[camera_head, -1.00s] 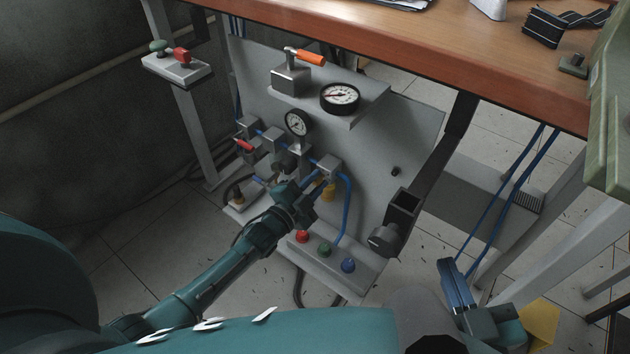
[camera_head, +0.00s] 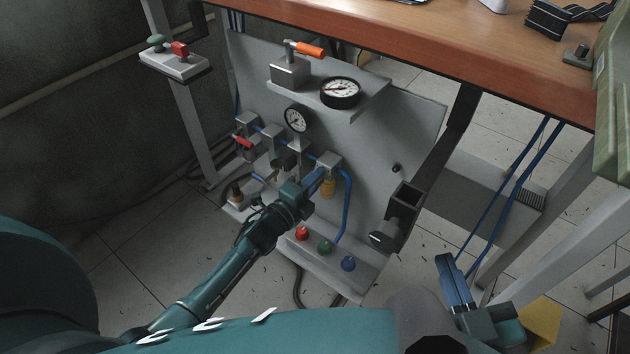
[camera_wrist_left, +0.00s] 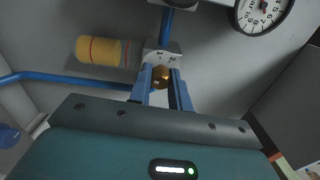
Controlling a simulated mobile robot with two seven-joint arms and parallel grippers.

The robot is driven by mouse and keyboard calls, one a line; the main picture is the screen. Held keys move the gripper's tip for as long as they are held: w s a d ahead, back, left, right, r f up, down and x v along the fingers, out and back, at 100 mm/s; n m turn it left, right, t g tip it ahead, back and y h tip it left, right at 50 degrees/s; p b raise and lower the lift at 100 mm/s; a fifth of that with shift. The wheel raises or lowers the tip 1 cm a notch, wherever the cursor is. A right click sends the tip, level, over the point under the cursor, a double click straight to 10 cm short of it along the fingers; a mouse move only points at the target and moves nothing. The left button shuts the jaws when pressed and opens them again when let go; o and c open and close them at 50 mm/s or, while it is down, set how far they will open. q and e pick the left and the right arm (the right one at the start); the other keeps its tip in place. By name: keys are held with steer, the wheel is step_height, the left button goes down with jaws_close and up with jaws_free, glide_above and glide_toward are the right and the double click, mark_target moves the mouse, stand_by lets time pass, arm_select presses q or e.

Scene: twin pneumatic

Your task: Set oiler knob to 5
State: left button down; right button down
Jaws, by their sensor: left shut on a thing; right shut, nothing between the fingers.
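The oiler is the grey block (camera_head: 328,160) with a yellow bowl (camera_head: 329,187) on the panel under the table. The bowl also shows in the left wrist view (camera_wrist_left: 100,51). The round brass oiler knob (camera_wrist_left: 161,76) sits below a grey face with dark marks (camera_wrist_left: 162,57), too small to read surely. My left gripper (camera_head: 318,178) reaches the oiler. Its blue fingers (camera_wrist_left: 161,82) are shut on the knob, one on each side. The knob is hidden in the head view. My right gripper (camera_head: 448,268) is shut and empty at the lower right, away from the panel.
A small gauge (camera_head: 297,119) and a larger gauge (camera_head: 340,92) are above the oiler. Red (camera_head: 302,233), green (camera_head: 324,247) and blue (camera_head: 348,264) buttons are below it. A blue hose (camera_head: 347,210) runs close beside the bowl. The wooden table (camera_head: 450,45) overhangs the panel.

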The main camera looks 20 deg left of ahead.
steer(key=shift+r, duration=0.15)
stand_by(0.4)
arm_select(q)
steer(key=c, duration=1.3)
jaws_free()
steer(key=shift+s, duration=0.15)
steer(key=p+v, duration=0.3)
steer(key=v, duration=1)
arm_select(e)
steer(key=shift+d+m+g+h, duration=0.6)
steer(key=shift+g+h, duration=0.2)
steer(key=shift+g, duration=0.1)
